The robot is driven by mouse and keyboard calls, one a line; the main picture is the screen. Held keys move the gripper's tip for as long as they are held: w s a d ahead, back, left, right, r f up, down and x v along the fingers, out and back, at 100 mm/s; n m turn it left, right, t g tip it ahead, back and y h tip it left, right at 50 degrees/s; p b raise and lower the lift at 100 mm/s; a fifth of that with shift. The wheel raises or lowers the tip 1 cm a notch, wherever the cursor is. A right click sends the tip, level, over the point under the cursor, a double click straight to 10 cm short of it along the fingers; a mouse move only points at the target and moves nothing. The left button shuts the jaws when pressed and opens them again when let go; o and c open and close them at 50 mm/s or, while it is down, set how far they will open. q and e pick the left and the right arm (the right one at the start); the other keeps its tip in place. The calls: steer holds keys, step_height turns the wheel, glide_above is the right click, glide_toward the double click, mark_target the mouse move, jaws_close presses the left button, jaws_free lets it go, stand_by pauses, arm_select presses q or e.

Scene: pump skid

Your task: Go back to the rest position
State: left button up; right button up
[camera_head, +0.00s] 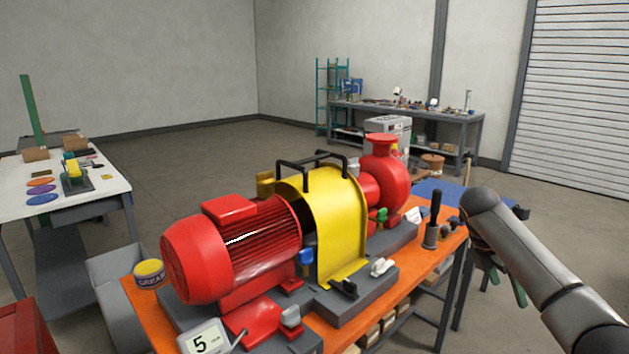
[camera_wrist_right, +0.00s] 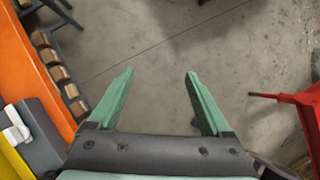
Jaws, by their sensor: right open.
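My right arm comes in from the right in the head view, and its gripper (camera_head: 507,283) hangs low beside the right end of the orange bench (camera_head: 440,256). In the right wrist view the gripper (camera_wrist_right: 160,73) has its two green fingers spread wide with nothing between them. Bare concrete floor shows below the fingers. The gripper is clear of the bench, which lies at the left of that view. My left gripper is not in view.
On the bench stand a red motor (camera_head: 230,250), a yellow guard (camera_head: 341,225) with black handles, and a red pump (camera_head: 385,170). A grease tin (camera_head: 149,273) sits at the left corner. A red frame (camera_wrist_right: 300,100) stands right of the gripper. A white-topped table (camera_head: 85,190) is at left.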

steer(key=s+d+r+m+g, duration=0.1)
steer(key=s+d, duration=0.1)
steer(key=d, duration=0.4)
steer(key=s+d+m, duration=0.1)
steer(key=s+d, duration=0.2)
steer(key=d, duration=0.3)
steer(key=a+f+m+t, duration=0.2)
steer(key=a+f+t, duration=0.15)
steer(key=f, duration=1.45)
steer(key=s+a+f+m+t+y, duration=0.1)
steer(key=s+a+f, duration=0.2)
steer(key=f, duration=0.3)
steer(key=s+a+f+m+t+y, duration=0.1)
steer(key=s+a+f, duration=0.25)
steer(key=f, duration=0.35)
steer(key=s+a+f+m+t+y, duration=0.25)
steer(key=s+a+f, duration=0.35)
steer(key=s, duration=0.4)
steer(key=s+a+r+m+y, duration=0.3)
steer(key=s+a+m, duration=0.3)
steer(key=s, duration=0.6)
steer(key=w+a+m+t, duration=0.1)
steer(key=a+m, duration=0.3)
steer(key=a, duration=0.8)
steer(key=shift+r+t+y, duration=0.15)
steer(key=shift+t+y, duration=0.2)
steer(key=shift+t, duration=0.05)
steer(key=shift+w, duration=0.1)
